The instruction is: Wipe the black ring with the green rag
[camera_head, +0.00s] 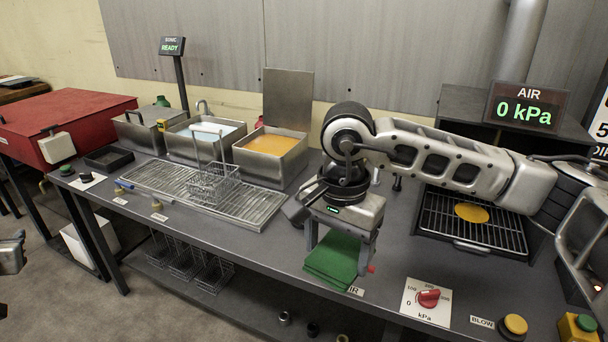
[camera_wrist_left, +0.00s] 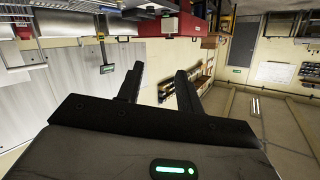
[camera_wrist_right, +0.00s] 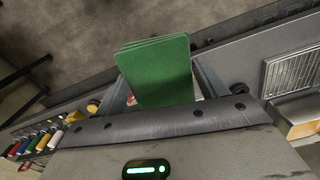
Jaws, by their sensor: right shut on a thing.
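My right gripper (camera_head: 340,250) is shut on the green rag (camera_head: 334,264), a folded stack of green cloth, above the bench's front edge. In the right wrist view the rag (camera_wrist_right: 160,70) stands out between the fingers. I cannot make out the black ring for certain; a small dark round piece (camera_head: 313,328) lies low under the bench front, too small to tell. My left gripper (camera_wrist_left: 160,75) is open and empty, away from the bench; part of it shows at the left edge of the head view.
A wire basket (camera_head: 213,182) stands on the drain rack (camera_head: 180,190). Behind are basins with pale blue (camera_head: 205,133) and orange liquid (camera_head: 268,145). A grill tray (camera_head: 472,236) with a yellow disc (camera_head: 471,212), a red pressure knob (camera_head: 429,298) and a yellow button (camera_head: 515,324) are at right.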

